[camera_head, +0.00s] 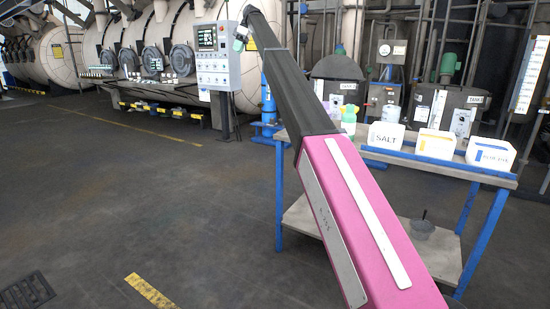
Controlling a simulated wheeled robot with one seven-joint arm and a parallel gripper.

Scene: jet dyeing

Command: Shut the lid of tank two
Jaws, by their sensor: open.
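Tank two (434,103) is a dark grey tank at the right, behind the table, with a small label that seems to read TANK 2. A green motor-like part (447,66) shows above it. I cannot make out its lid or how far open it stands. My pink and black arm crosses the picture from bottom right to top centre. My gripper (240,42) is at its far end, small, in front of the control panel and far left of tank two. It is open, with nothing clearly seen in it; its fingers are hard to make out.
A blue-legged table (425,163) stands between me and the tanks. It carries white bins, including the SALT bin (386,136), and bottles. Another tank (338,86) with a dark domed lid is left of tank two. A control panel (217,68) stands upper left. The left floor is clear.

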